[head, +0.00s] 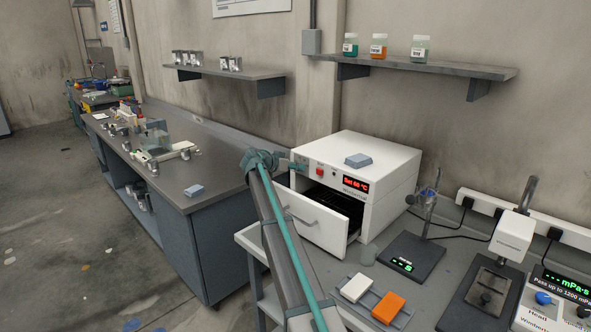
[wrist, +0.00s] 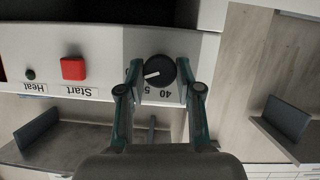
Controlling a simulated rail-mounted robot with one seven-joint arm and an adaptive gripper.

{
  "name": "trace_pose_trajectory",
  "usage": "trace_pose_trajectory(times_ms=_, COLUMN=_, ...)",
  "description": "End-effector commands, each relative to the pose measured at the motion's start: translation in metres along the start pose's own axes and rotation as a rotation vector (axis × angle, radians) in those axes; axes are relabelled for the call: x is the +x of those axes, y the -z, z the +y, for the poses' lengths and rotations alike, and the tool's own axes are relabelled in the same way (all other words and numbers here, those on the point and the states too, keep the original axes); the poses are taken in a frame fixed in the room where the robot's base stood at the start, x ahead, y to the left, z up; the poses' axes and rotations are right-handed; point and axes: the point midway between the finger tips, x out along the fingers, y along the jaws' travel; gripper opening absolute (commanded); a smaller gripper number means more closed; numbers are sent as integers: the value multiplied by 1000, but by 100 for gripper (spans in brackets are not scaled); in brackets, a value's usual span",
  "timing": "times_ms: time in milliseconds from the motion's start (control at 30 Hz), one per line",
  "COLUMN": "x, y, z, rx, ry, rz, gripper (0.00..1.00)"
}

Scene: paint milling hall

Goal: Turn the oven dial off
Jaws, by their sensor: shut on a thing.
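The white oven (head: 400,175) stands on the grey bench, and its red display (head: 356,184) appears to read "Set 60 °C". In the wrist view, which is upside down, the round black oven dial (wrist: 160,70) has a white pointer aimed left and slightly down. Upside-down numbers, a 40 and a partly covered one, show beside it. My gripper (wrist: 160,78) has one finger on each side of the dial and is shut on it. In the head view my gripper (head: 295,167) is at the panel's left end and hides the dial.
A red Start button (wrist: 73,68) and a small Heat lamp (wrist: 30,74) sit on the same panel. The oven's front door (head: 318,222) stands out from the body below my gripper. A blue-grey block (head: 358,160) lies on the oven. White and orange blocks lie on the bench.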

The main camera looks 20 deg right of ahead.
Motion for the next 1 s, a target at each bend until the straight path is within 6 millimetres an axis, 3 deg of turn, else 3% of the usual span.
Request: trace_pose_trajectory(times_ms=1000, x=2, y=-4, z=-8, rx=-858, ry=-357, rz=0, gripper=0)
